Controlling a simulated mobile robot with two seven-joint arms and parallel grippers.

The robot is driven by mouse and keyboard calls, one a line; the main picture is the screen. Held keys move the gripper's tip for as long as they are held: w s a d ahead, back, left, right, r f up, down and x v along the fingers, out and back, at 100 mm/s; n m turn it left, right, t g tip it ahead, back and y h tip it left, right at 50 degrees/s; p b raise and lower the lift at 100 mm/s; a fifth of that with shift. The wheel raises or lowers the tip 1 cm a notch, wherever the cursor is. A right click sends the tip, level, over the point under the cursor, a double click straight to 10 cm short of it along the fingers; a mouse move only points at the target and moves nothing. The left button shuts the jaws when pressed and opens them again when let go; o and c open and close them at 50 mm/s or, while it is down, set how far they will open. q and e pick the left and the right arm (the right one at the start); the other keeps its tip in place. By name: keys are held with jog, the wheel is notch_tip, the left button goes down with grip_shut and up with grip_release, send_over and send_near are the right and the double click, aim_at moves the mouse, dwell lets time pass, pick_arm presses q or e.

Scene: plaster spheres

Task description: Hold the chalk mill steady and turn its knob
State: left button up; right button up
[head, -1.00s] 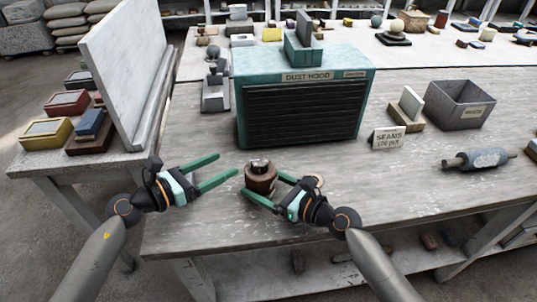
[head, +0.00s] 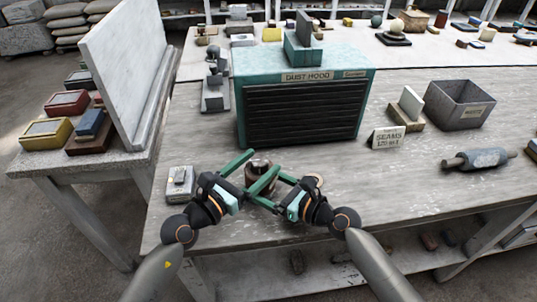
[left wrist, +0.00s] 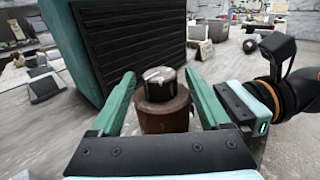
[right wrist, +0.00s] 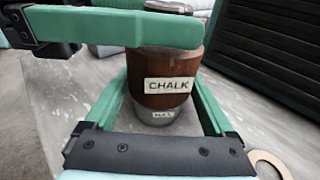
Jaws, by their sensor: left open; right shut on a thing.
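The chalk mill stands upright near the table's front edge. Its brown body (right wrist: 170,65) has a CHALK label above a grey lower part (right wrist: 165,113) in the right wrist view. Its dark knob (left wrist: 160,84) with a pale top is uppermost in the left wrist view. My right gripper (head: 260,188) is shut on the mill low down, a finger on each side. My left gripper (head: 264,161) is open, with its fingers on either side of the knob at its height. Gaps show beside the knob in the left wrist view. In the head view the left fingers partly hide the mill.
The teal dust hood (head: 305,115) stands close behind the mill. A small grey block (head: 180,182) lies to the left, and a pale ring (right wrist: 268,163) lies beside the mill. A grey bin (head: 462,105) and a roller (head: 480,160) are at right.

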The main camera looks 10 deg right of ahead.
aim_at(266, 159)
pick_arm(q)
jog(key=shift+x, duration=2)
grip_shut()
